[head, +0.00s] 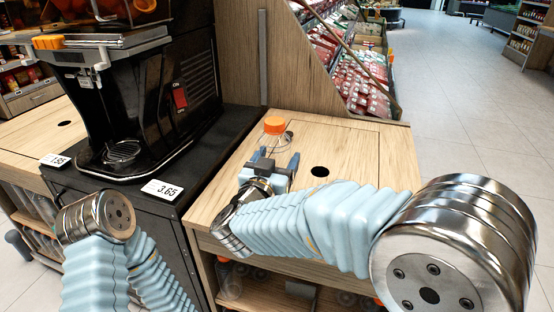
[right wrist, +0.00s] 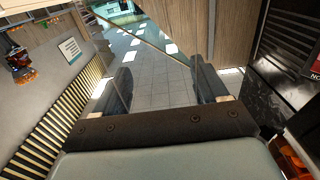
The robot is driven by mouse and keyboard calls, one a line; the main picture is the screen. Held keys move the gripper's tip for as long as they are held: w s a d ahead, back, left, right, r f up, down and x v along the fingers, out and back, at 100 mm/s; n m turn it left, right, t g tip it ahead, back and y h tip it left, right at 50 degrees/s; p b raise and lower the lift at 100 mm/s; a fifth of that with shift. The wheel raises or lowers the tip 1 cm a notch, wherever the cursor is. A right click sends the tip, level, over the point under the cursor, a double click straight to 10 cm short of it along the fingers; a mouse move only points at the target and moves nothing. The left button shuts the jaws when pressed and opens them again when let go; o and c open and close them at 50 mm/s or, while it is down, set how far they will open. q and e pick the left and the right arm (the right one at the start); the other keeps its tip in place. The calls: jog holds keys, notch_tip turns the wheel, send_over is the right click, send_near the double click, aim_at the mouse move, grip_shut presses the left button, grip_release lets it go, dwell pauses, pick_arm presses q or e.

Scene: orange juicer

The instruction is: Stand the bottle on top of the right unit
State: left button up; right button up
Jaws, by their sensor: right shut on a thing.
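The bottle is clear with an orange cap (head: 274,125), and its body is hard to make out. It appears upright over the rear left part of the right unit's wooden top (head: 370,165). I cannot tell whether its base touches the wood. My right gripper (head: 274,163) is shut on the bottle, its fingers pointing away from me. In the right wrist view its two fingers (right wrist: 163,88) stand apart, and the clear bottle cannot be made out between them. My left arm shows at the lower left; its gripper is out of view.
A black juicer (head: 140,100) stands on the dark unit to the left, with price tags (head: 161,190) at its front edge. A round hole (head: 320,171) opens in the right unit's top. A wooden panel and packaged-goods shelves (head: 360,85) stand behind. Floor is clear at right.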

jog(key=shift+f, duration=0.15)
jog(key=o, duration=1)
jog(key=shift+r, duration=0.3)
jog(key=b+v, duration=0.1)
jog(key=v, duration=1.1)
jog(key=shift+f, duration=0.1)
